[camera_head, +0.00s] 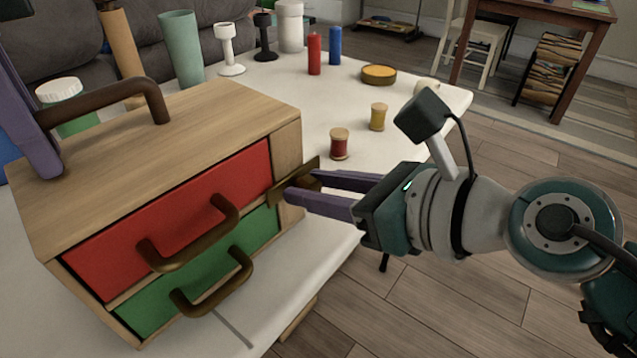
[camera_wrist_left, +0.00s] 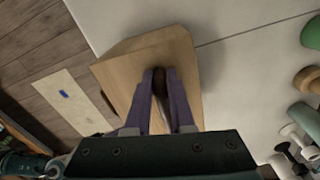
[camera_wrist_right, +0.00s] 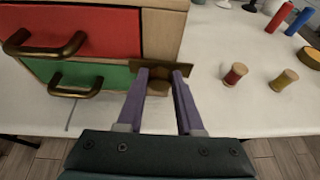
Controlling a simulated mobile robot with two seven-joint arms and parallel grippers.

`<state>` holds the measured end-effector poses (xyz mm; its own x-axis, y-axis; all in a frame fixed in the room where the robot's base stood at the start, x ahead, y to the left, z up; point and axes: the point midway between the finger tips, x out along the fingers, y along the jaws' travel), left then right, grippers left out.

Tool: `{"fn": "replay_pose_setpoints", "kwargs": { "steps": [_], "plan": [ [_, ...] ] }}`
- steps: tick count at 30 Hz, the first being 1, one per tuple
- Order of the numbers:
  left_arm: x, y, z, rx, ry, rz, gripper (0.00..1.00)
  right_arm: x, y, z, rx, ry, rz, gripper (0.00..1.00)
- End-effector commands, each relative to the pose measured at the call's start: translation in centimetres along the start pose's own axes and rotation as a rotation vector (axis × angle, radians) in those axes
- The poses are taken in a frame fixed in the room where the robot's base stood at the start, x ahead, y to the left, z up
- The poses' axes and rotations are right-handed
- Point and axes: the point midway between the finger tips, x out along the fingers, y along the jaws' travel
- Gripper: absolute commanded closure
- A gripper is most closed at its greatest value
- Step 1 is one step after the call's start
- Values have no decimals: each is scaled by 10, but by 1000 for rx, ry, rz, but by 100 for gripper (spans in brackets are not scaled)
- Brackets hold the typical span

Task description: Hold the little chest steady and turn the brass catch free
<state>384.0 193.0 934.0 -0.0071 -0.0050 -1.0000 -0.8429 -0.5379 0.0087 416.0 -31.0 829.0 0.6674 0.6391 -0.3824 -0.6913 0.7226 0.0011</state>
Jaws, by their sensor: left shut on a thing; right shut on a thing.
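The little chest (camera_head: 200,120) is a wooden box with a red drawer (camera_head: 180,220) and a green drawer (camera_head: 205,270), each with a brown-bronze pull. A dark arched handle (camera_head: 105,95) rises from its top. My left gripper (camera_head: 35,150) is shut on that handle at its left end; the left wrist view shows its purple fingers (camera_wrist_left: 160,85) either side of it.
The chest stands on a white table (camera_head: 345,95). Red (camera_head: 339,143) and yellow (camera_head: 379,117) thread spools stand right of it, beyond my right gripper. Cups, candlesticks and a round tin (camera_head: 379,74) stand behind. Open floor lies to the right.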

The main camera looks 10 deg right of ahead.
Motion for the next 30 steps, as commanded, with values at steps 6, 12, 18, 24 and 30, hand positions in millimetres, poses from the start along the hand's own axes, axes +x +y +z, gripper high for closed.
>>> {"fn": "replay_pose_setpoints", "kwargs": {
  "steps": [6,12,18,24,30],
  "plan": [
    [0,0,0,1,-2,-1,100,0,-2,0,-1,1,-4,100],
    [0,0,1,1,-2,-1,100,0,-2,-1,14,1,2,100],
    [0,0,1,1,-3,0,100,0,-4,-1,83,2,31,100],
    [0,0,1,1,-3,-1,100,0,-6,-2,222,4,87,100],
    [0,0,1,1,-4,-1,100,0,-7,-3,398,4,158,100]
  ]
}}
